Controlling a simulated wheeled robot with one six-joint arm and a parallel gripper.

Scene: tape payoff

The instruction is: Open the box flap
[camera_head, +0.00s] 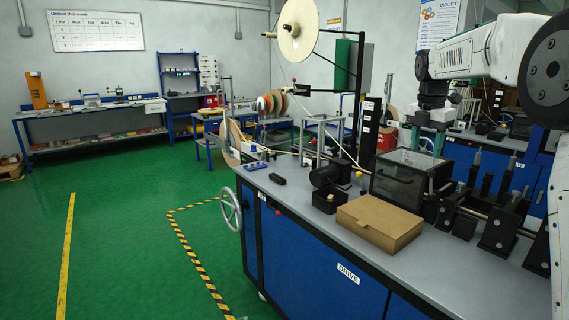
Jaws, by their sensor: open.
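The brown cardboard box (380,221) sits shut on the grey top of the blue bench, near its front edge. Its lid lies flat on top. My gripper (424,150) hangs down from my white arm, above and to the right of the box, over a dark clear-sided case. It is apart from the box and holds nothing that I can see. Its fingertips are small in view, with a gap between them.
The blue bench (318,245) carries a black motor (332,174), a dark clear-sided case (402,178) behind the box, and black roller stands (503,226) at right. A tall reel (298,30) rises behind.

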